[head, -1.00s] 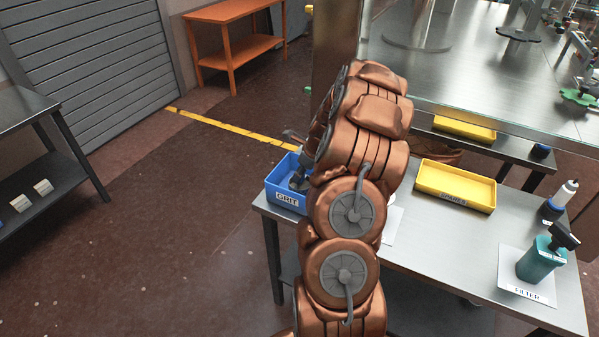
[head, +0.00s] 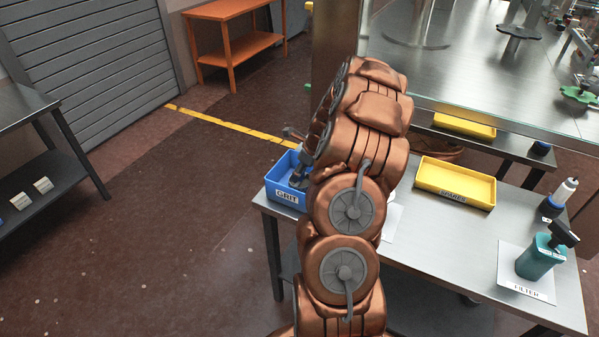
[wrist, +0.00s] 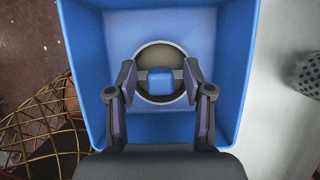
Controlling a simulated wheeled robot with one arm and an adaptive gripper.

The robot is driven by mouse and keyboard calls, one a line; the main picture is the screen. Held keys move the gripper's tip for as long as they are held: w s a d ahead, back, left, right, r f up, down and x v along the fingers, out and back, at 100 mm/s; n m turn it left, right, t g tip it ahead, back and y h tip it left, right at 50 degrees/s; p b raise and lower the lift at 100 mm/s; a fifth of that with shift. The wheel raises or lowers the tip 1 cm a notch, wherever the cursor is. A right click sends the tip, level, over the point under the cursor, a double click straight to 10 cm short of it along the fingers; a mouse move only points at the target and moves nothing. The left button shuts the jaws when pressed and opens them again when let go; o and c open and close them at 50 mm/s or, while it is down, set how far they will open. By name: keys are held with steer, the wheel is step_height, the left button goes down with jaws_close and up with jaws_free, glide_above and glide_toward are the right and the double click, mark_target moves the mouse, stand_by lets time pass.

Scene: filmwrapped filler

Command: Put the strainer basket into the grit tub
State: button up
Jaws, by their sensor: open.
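The blue grit tub (head: 287,196), labelled GRIT, stands at the left end of the steel table; it also fills the wrist view (wrist: 78,60). Inside it lies a round dark thing with a pale rim (wrist: 160,58) and a blue square block (wrist: 160,81) at its middle. It may be the strainer basket, but I cannot see holes in it. My gripper (wrist: 158,88) is open above it, with one finger on each side of the block and gaps between. In the head view my gripper (head: 298,180) is low over the tub, partly hidden by my arm.
A grey perforated thing (wrist: 306,74) stands right of the tub, cut off by the frame. A gold wire mesh thing (wrist: 35,125) shows lower left. A yellow tray (head: 455,185) and a teal bottle (head: 540,258) on a FILTER card stand farther right on the table.

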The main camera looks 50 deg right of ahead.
steer(key=b+v, duration=0.3)
steer(key=v, duration=0.9)
steer(key=s+a+r+n+g+y, duration=0.1)
steer(key=s+a+r+n+g, duration=0.15)
steer(key=a+n, duration=0.85)
steer(key=s+a+r+n+g, duration=0.1)
steer(key=s+a+r+n, duration=0.3)
steer(key=a, duration=1.3)
steer(key=s+a+f+n+g+h, duration=0.1)
steer(key=s+a+n, duration=0.4)
steer(key=s+n, duration=0.3)
steer(key=s+a+f+n+g+h, duration=0.1)
steer(key=s+a+n, duration=0.4)
steer(key=s+n, duration=0.4)
steer(key=s, duration=0.2)
steer(key=shift+s+a+f+n, duration=0.3)
steer(key=shift+a, duration=0.1)
steer(key=shift+g, duration=0.25)
steer(key=shift+c, duration=0.8)
steer(key=shift+d, duration=0.1)
